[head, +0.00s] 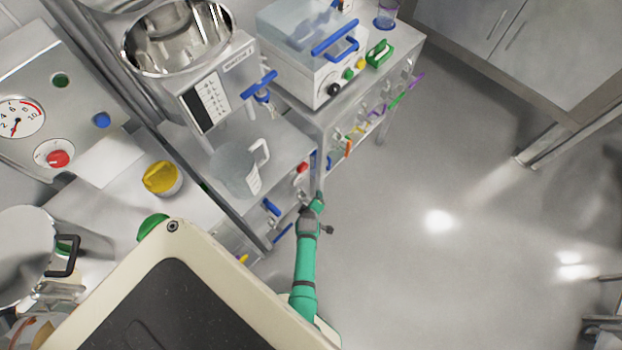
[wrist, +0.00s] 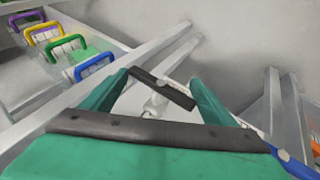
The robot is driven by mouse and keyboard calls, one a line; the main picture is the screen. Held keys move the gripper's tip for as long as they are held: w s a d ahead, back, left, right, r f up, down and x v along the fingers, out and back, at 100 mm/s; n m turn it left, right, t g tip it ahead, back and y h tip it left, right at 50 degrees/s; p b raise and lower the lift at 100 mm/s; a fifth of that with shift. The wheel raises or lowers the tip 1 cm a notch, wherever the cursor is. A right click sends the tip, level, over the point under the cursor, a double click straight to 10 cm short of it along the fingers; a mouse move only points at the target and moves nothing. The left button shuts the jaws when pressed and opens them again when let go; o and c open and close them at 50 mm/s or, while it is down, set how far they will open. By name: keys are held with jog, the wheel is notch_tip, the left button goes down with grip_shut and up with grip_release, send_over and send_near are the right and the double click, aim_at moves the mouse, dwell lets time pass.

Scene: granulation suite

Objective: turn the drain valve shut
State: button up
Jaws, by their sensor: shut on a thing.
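My gripper (wrist: 162,80) has its two teal fingers closed on a dark grey lever handle (wrist: 160,88) in the wrist view. The handle lies slanted between the fingers, one end at each. A pale metal valve body (wrist: 155,106) shows just below it; I take this to be the drain valve. In the head view my gripper (head: 314,204) is at the end of the teal arm, beside the low shelf's front corner. The handle is hidden or too small to make out there.
Purple, yellow, green and blue handles (wrist: 93,66) line a shelf at left in the wrist view. In the head view a blue-handled tap (head: 260,88) and a clear jug (head: 236,168) are above left of my gripper. Open floor (head: 450,200) lies right.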

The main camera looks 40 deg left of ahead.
jog(key=shift+o, duration=0.7)
jog(key=g, duration=0.2)
jog(key=shift+w+r+m+g, duration=0.1)
jog(key=shift+w+m+g, duration=0.1)
jog(key=shift+m+g, duration=0.15)
jog(key=shift+s+m+g, duration=0.15)
jog(key=shift+m+g, duration=0.1)
jog(key=shift+g, duration=1.2)
jog(key=o, duration=0.9)
jog(key=shift+o, duration=0.2)
